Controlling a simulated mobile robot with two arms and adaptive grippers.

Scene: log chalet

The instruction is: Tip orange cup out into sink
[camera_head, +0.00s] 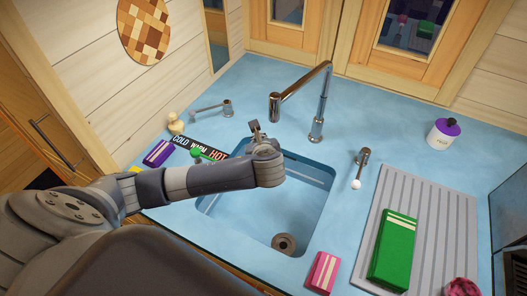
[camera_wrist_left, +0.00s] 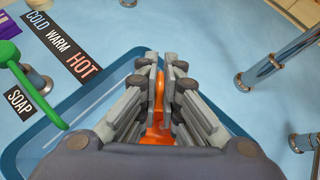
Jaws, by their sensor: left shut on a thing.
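The orange cup (camera_wrist_left: 160,131) shows in the left wrist view, mostly hidden between the fingers of my left gripper (camera_wrist_left: 159,75), which is shut on it. How far the cup is tilted, and its contents, cannot be told. In the head view my left gripper (camera_head: 256,130) is over the back left part of the sink (camera_head: 275,212), and the cup is hidden there behind the wrist. The sink is a blue basin with a round drain (camera_head: 284,243) near its front. My right gripper is not in view.
A chrome faucet (camera_head: 318,105) stands behind the sink.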

